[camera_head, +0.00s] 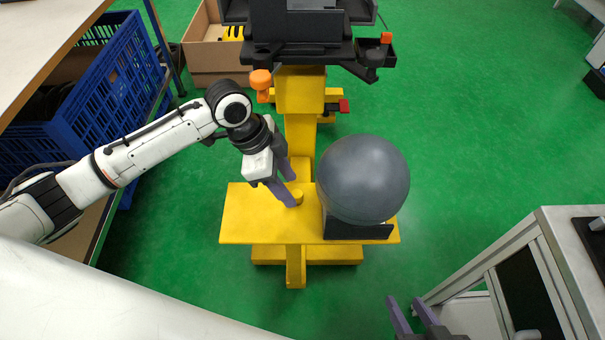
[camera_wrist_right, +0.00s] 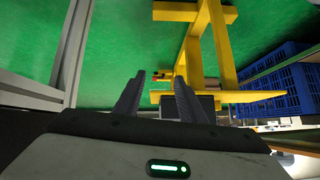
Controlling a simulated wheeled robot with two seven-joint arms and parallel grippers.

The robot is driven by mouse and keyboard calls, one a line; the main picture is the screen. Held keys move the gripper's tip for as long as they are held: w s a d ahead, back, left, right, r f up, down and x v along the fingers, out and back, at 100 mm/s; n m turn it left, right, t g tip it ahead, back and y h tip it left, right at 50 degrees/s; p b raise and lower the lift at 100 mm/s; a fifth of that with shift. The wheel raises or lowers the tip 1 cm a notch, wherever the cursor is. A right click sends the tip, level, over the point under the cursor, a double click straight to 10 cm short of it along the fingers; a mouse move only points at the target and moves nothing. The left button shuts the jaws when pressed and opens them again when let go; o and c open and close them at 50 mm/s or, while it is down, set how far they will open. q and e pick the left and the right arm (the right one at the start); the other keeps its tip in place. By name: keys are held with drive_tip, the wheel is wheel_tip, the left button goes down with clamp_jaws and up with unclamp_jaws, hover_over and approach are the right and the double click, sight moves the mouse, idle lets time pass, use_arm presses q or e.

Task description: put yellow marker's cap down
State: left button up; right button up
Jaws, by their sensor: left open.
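A small yellow cylinder, which looks like the marker's cap (camera_head: 297,197), stands on the yellow platform (camera_head: 250,228) of the drop tower, left of the grey ball. My left gripper (camera_head: 291,190) points down at the platform with its fingers apart, and its near fingertip is right beside the cap. I cannot tell whether they touch. My right gripper (camera_head: 412,316) is low at the right, away from the platform. Its fingers are apart and empty in the right wrist view (camera_wrist_right: 155,95). I cannot make out a yellow marker.
A large grey ball (camera_head: 362,180) sits on a black holder (camera_head: 358,230) close to the cap. The yellow column (camera_head: 300,130) rises behind. A blue crate (camera_head: 100,90) is at the left, and a grey-framed cart (camera_head: 500,262) is at the right. Green floor (camera_head: 480,130) is open between.

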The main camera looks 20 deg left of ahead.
sight(296, 193)
use_arm(q)
drive_tip(key=shift+w+a+f+y+b, duration=0.15)
drive_tip(key=shift+w+a+f+b, duration=0.15)
drive_tip(key=shift+w+f, duration=0.25)
drive_tip(key=shift+w+a+f+y+b, duration=0.2)
drive_tip(key=shift+w+f+b, duration=0.2)
drive_tip(key=shift+w, duration=0.15)
drive_tip(key=b+x, duration=0.2)
drive_tip(key=x, duration=0.4)
drive_tip(key=shift+w, duration=0.1)
clamp_jaws()
drive_tip(key=shift+r, duration=0.15)
